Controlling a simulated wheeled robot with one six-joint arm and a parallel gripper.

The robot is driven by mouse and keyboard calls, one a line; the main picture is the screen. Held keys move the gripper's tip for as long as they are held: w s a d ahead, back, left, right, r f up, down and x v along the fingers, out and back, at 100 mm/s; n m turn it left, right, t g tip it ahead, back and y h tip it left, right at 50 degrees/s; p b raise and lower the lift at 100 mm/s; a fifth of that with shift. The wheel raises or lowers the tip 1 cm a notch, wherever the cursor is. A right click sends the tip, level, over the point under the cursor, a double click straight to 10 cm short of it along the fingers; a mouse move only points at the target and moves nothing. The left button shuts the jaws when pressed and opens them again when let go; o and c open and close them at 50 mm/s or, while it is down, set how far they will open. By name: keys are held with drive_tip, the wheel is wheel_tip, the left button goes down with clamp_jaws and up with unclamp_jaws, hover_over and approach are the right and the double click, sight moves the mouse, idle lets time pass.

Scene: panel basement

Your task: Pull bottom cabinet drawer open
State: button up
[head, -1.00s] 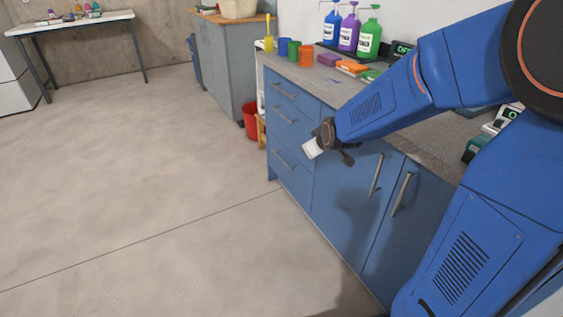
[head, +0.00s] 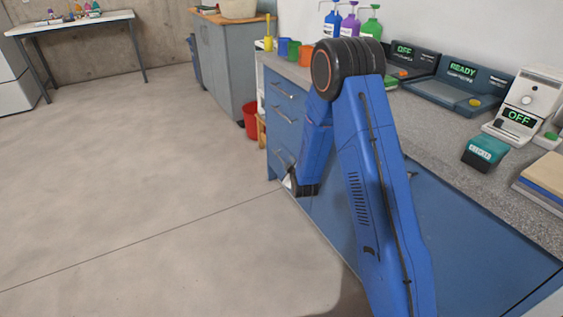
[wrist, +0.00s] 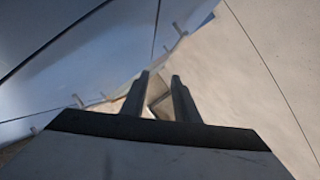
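The blue cabinet has a column of three drawers with bar handles at its left end in the head view. The bottom drawer (head: 279,170) looks shut, and its handle (head: 280,155) shows just above my gripper (head: 290,174). The arm hides the drawer's right part. In the wrist view my gripper (wrist: 160,75) has its two dark fingers apart, with a pale surface between them. The blue cabinet front (wrist: 75,50) fills the upper left there. I cannot tell whether the fingers touch the handle.
The middle drawer (head: 283,127) and top drawer (head: 285,98) look shut above. A red bucket (head: 250,122) stands beyond the cabinet's far end. The concrete floor (head: 130,170) to the left is clear. Bottles and devices stand on the countertop (head: 440,125).

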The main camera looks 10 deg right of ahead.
drive_tip(key=n+t, duration=0.1)
drive_tip(key=n, duration=0.1)
approach(282, 161)
drive_tip(key=x, duration=1.1)
drive_tip(key=shift+w+f, duration=0.1)
drive_tip(key=shift+w, duration=0.05)
drive_tip(key=shift+c, duration=0.7)
clamp_jaws()
